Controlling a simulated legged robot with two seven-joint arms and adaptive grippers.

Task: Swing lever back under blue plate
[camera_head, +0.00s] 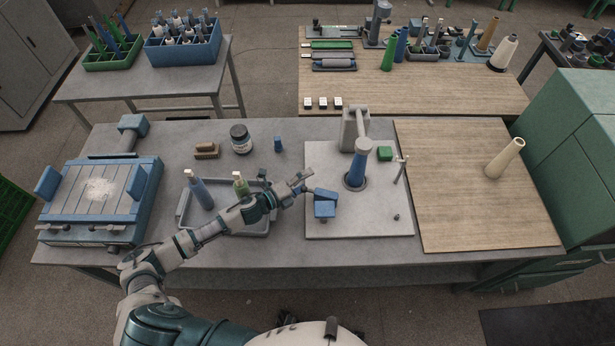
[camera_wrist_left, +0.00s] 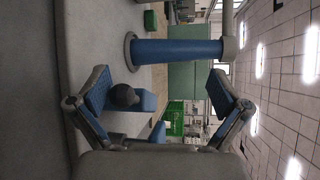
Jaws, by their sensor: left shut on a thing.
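My left gripper (camera_head: 312,198) reaches over the left part of the grey machine plate (camera_head: 385,220). In the left wrist view its two blue-padded fingers (camera_wrist_left: 160,92) stand well apart. A blue plate (camera_wrist_left: 147,103) shows just behind the knob. In the head view a blue block (camera_head: 325,211) is at the fingertips; whether it is this plate or a finger pad I cannot tell. The lever's shaft is hidden. My right gripper is out of view.
A blue cone (camera_head: 355,172) stands upright under the machine's grey arm (camera_head: 357,118). A green block (camera_head: 385,153) and a thin metal post (camera_head: 400,172) are to its right. A grey tray (camera_head: 182,207) with bottles lies under my left arm. The wooden board (camera_head: 460,200) is mostly clear.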

